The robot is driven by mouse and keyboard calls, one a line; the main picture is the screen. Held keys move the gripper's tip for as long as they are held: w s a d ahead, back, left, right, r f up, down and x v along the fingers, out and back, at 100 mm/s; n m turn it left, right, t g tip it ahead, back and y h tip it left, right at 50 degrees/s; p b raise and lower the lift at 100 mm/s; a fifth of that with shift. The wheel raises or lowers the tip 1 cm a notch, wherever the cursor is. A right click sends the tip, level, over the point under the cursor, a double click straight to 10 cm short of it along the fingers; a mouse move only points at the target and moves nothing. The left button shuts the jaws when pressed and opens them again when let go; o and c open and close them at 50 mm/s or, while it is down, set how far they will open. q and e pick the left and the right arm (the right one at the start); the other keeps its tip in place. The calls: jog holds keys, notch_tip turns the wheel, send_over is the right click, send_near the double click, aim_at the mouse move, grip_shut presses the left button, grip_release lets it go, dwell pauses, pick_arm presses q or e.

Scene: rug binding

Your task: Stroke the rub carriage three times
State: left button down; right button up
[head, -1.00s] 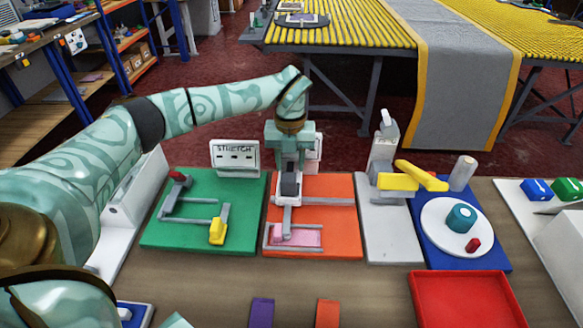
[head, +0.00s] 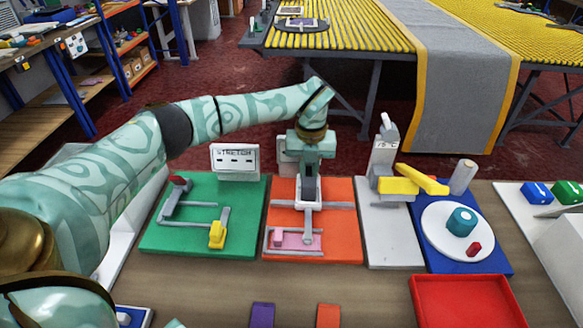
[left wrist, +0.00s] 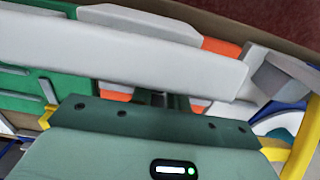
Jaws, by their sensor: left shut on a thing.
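The orange board (head: 340,238) lies on the table with a grey cross rail (head: 340,206) and a pink strip (head: 297,239) in a grey frame near its front. The rub carriage (head: 308,221) shows as a grey upright arm reaching forward over the right part of the pink strip. My left gripper (head: 308,186) comes down from above and is shut on the carriage, its jaws partly hiding the carriage's top. The left wrist view shows a wide grey bar (left wrist: 120,55) across the gripper's front; the fingertips are hidden there. My right gripper is not visible.
A green board (head: 160,232) with a yellow block lies to the left. To the right stand a grey unit with a yellow lever (head: 420,178) and a white disc (head: 445,240) on a blue board. A red tray (head: 460,300) lies at the front right.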

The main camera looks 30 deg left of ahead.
pick_arm(q)
jog(key=w+d, duration=0.1)
jog(key=d, duration=0.1)
jog(key=w+d+b, duration=0.1)
jog(key=w+d, duration=0.2)
jog(key=d, duration=0.2)
jog(key=shift+w+f+b, duration=0.1)
jog(key=shift+w+b, duration=0.15)
jog(key=shift+b, duration=0.15)
jog(key=shift+d+r, duration=0.15)
jog(key=shift+r, duration=0.05)
jog(key=c, duration=1.6)
grip_release()
jog(key=shift+o, duration=1.2)
jog(key=shift+w+d, duration=0.15)
jog(key=shift+d, duration=0.05)
jog(key=shift+a+r, duration=0.1)
jog(key=shift+r, duration=0.2)
notch_tip(320, 180, up, 16)
jog(key=p, duration=0.3)
jog(key=shift+f+p, duration=0.2)
jog(key=shift+p, duration=0.2)
